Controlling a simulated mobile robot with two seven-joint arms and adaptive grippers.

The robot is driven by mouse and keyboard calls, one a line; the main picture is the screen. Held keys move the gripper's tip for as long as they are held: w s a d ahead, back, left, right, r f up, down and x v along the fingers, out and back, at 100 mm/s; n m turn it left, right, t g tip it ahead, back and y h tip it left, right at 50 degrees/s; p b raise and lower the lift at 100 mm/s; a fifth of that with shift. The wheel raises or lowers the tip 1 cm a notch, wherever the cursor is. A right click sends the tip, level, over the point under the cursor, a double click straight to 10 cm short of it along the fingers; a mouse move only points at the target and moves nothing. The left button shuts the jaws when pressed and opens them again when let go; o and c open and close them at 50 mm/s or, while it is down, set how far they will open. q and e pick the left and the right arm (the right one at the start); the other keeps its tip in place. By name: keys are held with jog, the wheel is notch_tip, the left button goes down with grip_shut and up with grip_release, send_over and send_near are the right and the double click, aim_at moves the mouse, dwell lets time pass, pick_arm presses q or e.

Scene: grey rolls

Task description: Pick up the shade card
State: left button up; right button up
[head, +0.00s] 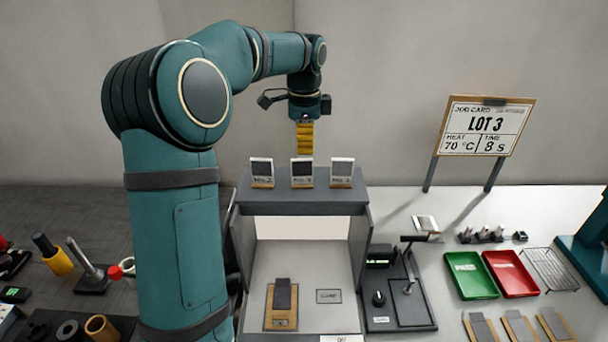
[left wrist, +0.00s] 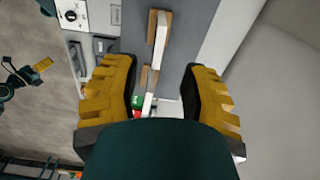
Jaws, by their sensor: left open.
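Three shade cards stand in small wooden holders on the grey booth top: a left one (head: 262,170), a middle one (head: 302,171) and a right one (head: 341,171). Each has a dark patch and a label too small to read surely. My left gripper (head: 305,139) points down just above the middle card, its yellow fingers apart from it in the picture. In the left wrist view my left gripper (left wrist: 163,95) is open and empty, with the edge-on cards (left wrist: 160,35) running between and beyond its fingers. What seems to be my right gripper (left wrist: 42,65) shows small at the left; its jaws are unclear.
The booth (head: 300,201) holds a wooden board (head: 281,322) with a grey strip. A lever device (head: 400,310) stands right of it. Green (head: 469,289) and red (head: 516,287) trays and a wire rack (head: 549,270) lie further right. A LOT 3 sign (head: 486,128) stands behind.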

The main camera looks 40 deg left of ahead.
aim_at(304, 159)
pick_arm(q)
jog(key=f, duration=0.4)
jog(key=shift+w+f, duration=0.2)
jog(key=shift+s+f+b, duration=0.15)
jog(key=shift+f+b, duration=0.15)
jog(key=shift+f, duration=0.05)
jog(key=f, duration=0.5)
jog(key=shift+s+a+b, duration=0.1)
jog(key=shift+s+b, duration=0.2)
jog(key=shift+b, duration=0.1)
jog(key=shift+r, duration=0.1)
grip_shut()
